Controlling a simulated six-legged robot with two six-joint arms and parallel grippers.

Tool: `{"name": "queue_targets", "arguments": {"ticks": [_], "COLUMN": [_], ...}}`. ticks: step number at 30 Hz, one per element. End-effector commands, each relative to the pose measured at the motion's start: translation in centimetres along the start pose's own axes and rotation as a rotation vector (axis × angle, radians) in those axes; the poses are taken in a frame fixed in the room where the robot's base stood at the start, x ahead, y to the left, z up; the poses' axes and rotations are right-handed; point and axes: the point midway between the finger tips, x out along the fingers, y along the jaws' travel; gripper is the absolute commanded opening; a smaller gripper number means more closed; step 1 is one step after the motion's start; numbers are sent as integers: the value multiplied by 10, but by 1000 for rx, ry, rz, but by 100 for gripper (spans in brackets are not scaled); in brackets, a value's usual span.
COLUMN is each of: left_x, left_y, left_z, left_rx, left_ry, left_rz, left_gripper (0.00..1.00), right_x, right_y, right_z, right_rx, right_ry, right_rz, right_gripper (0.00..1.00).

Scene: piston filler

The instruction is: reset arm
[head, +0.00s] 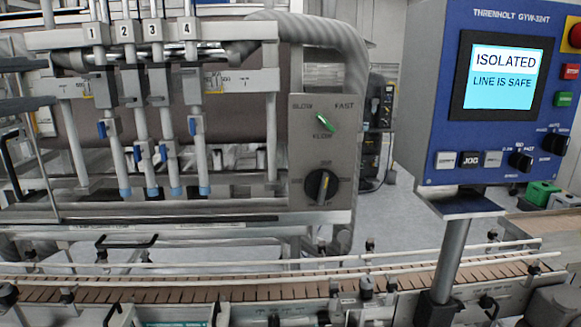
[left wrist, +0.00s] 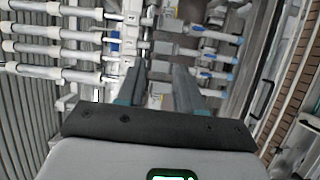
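My left gripper (head: 50,84) comes in at the left edge of the head view, its two dark fingers pointing right in front of the filler. In the left wrist view my left gripper (left wrist: 158,80) has its fingers apart with nothing between them, so it is open and empty. The piston filler (head: 160,100) stands beyond it, with numbered upright nozzles (head: 139,140) and blue-handled valves. My right gripper is in neither view.
A blue control box (head: 490,110) on a grey post (head: 450,260) stands at the right; its screen (head: 502,75) reads "ISOLATED, LINE IS SAFE". A slatted conveyor (head: 250,290) with guide rails crosses the front. A ribbed grey hose (head: 345,50) arches over the panel.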

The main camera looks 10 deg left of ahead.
Motion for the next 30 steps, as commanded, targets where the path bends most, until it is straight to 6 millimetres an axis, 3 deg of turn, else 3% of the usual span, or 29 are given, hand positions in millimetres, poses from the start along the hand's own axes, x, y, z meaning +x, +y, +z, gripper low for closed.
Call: {"name": "queue_targets", "arguments": {"ticks": [5, 11, 17, 23, 26, 30], "left_x": [8, 53, 97, 146, 174, 198], "left_y": [-5, -42, -94, -182, -252, -364], "left_z": [0, -2, 3, 17, 31, 61], "left_rx": [-5, -42, -89, -147, -180, -195], "left_ry": [-9, -51, -101, -163, -199, -250], "left_rz": [-10, -89, -197, -368, -494, -685], "left_gripper": [36, 36, 36, 36, 36, 36], "right_x": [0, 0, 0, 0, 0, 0], "right_y": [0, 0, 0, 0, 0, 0], "right_z": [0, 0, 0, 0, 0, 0], "right_rx": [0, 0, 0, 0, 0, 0], "right_ry": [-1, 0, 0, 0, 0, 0], "right_rz": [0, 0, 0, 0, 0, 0], "right_gripper": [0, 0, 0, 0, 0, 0]}}
